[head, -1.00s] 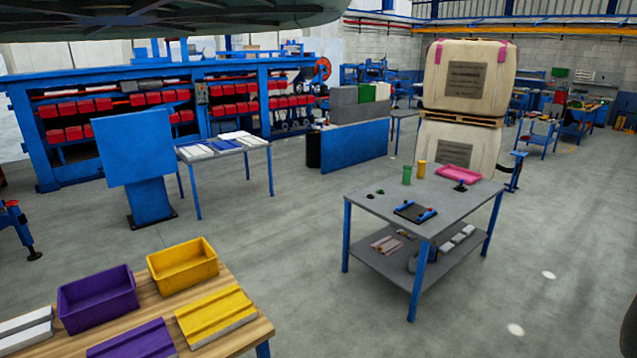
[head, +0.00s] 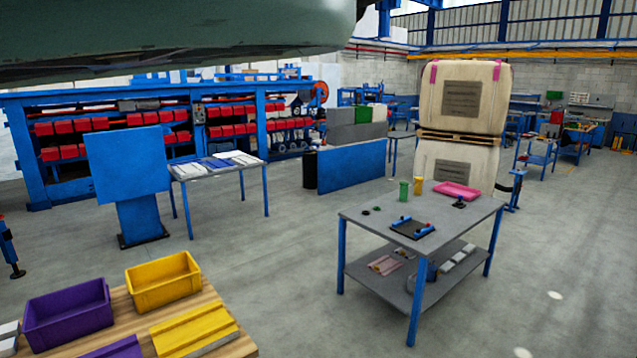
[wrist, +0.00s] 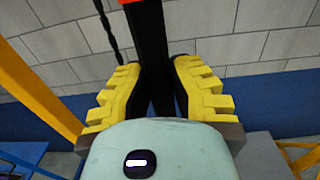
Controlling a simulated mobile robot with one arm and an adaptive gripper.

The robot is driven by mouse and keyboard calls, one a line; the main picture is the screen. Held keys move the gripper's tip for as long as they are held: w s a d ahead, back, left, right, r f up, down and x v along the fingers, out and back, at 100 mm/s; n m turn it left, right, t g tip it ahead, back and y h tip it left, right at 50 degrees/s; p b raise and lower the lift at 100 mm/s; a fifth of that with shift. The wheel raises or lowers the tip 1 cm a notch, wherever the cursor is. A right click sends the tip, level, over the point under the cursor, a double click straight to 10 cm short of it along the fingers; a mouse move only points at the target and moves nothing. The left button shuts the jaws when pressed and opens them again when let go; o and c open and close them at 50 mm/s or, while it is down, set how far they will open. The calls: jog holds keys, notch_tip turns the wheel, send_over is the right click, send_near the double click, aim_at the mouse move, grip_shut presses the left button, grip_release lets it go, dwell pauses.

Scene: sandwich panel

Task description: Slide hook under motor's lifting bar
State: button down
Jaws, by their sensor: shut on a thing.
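In the wrist view my gripper (wrist: 155,72), with yellow stepped fingers, is shut on an upright black bar (wrist: 150,35). A bit of red or orange shows at the bar's top edge. Whether this bar belongs to the hook I cannot tell; no hook tip shows. A dark chain or twisted cord (wrist: 110,32) hangs just left of it. I cannot make out the motor or its lifting bar in either view. My gripper does not show in the head view.
A grey table with blue legs (head: 375,217) stands right of centre. A wooden table (head: 228,347) with purple (head: 68,318) and yellow (head: 163,282) bins is at lower left. A blue panel (head: 352,168) and stacked bags (head: 465,98) stand behind. Open floor (head: 275,265) lies between the tables.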

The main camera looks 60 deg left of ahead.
jog(key=shift+s+d, duration=0.25)
jog(key=shift+s, duration=0.3)
jog(key=c, duration=0.8)
grip_release()
jog(key=shift+w+a, duration=0.15)
jog(key=shift+w+a+f, duration=0.1)
jog(key=shift+a, duration=0.55)
jog(key=shift+s+a, duration=0.25)
jog(key=shift+a, duration=1.3)
jog(key=shift+s+a, duration=0.2)
jog(key=shift+a, duration=1.3)
